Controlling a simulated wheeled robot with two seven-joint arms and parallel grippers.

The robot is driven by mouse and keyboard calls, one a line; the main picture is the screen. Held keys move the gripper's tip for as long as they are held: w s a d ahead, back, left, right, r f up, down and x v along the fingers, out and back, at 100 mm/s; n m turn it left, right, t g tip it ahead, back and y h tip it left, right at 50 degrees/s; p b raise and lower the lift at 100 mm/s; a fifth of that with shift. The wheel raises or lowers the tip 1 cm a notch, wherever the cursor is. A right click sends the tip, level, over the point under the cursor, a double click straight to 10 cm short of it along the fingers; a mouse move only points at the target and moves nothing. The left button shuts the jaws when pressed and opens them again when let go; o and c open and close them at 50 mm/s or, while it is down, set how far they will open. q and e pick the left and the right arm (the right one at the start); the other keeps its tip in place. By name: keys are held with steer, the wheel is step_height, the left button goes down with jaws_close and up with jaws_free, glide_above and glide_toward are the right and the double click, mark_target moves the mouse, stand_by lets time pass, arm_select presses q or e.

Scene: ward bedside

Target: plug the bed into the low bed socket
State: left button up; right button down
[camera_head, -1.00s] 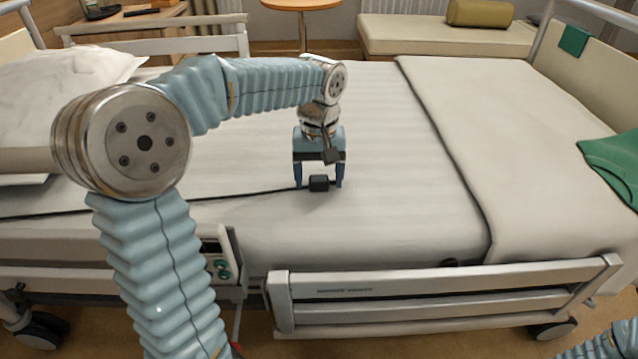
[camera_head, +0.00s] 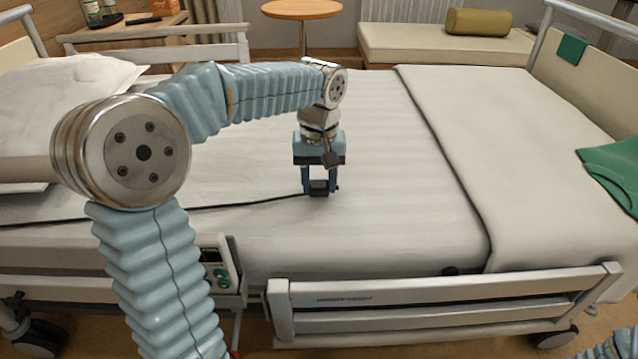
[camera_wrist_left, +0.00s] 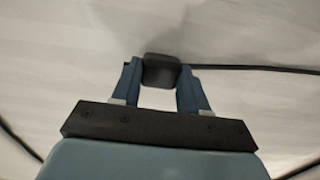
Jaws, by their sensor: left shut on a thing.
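The bed's plug (camera_head: 319,188) is a small black block on a black cable (camera_head: 245,203). It is at the middle of the bed, on or just above the sheet. My left gripper (camera_head: 320,187) points down and is shut on the plug, one finger on each side. The plug also shows between the fingertips in the left wrist view (camera_wrist_left: 161,70), with the cable running off to the right there. The low bed socket cannot be made out. Of my right arm only a bit of sleeve shows at the lower right; its gripper is out of view.
The bed (camera_head: 370,130) fills the middle, with a pillow (camera_head: 70,85) at left and a folded blanket (camera_head: 500,150) at right. A round table (camera_head: 301,9) is behind.

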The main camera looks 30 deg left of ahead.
arm_select(q)
steer(key=w+d+r+p, duration=0.3)
steer(key=w+d+r, duration=0.3)
steer(key=d+r, duration=0.6)
steer(key=shift+w+d, duration=0.15)
steer(key=shift+d, duration=0.1)
